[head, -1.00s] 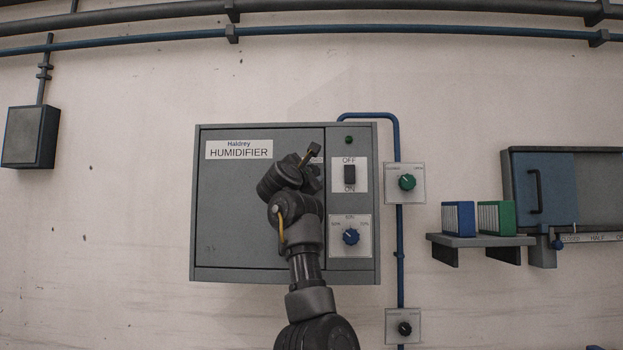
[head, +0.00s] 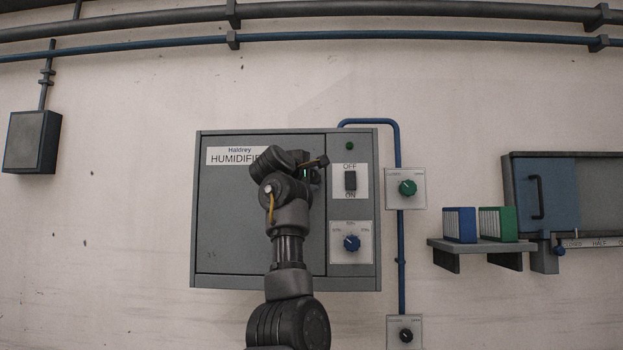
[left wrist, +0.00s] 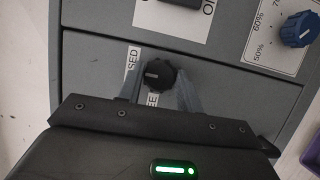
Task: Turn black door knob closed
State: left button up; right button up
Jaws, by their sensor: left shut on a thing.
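The humidifier cabinet (head: 230,235) hangs on the wall, a grey box with its door at the left and a control strip at the right. My left gripper (head: 318,164) is at the upper right part of the door. In the left wrist view the black door knob (left wrist: 157,75) sits between the two fingers of my left gripper (left wrist: 160,88), which is shut on it. The knob bears a pale pointer line. A label beside it shows parts of words, "SED" and "EE"; the rest is hidden by the fingers. In the head view the gripper hides the knob.
Right of the gripper are the black OFF/ON switch (head: 350,181) and the blue dial (head: 351,243). A green knob (head: 407,188) is on the blue pipe farther right. A shelf (head: 480,246) with blue and green boxes stands out from the wall.

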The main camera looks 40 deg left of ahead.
dwell(0.5)
pick_arm(q)
jog(key=o, duration=1)
jog(key=shift+s+d+f+b, duration=0.1)
jog(key=shift+s+f+b, duration=0.05)
jog(key=shift+s+b, duration=0.25)
jog(key=b+v, duration=0.5)
jog(key=v, duration=0.4)
jog(key=shift+s+d+b, duration=0.15)
jog(key=shift+s+b, duration=0.25)
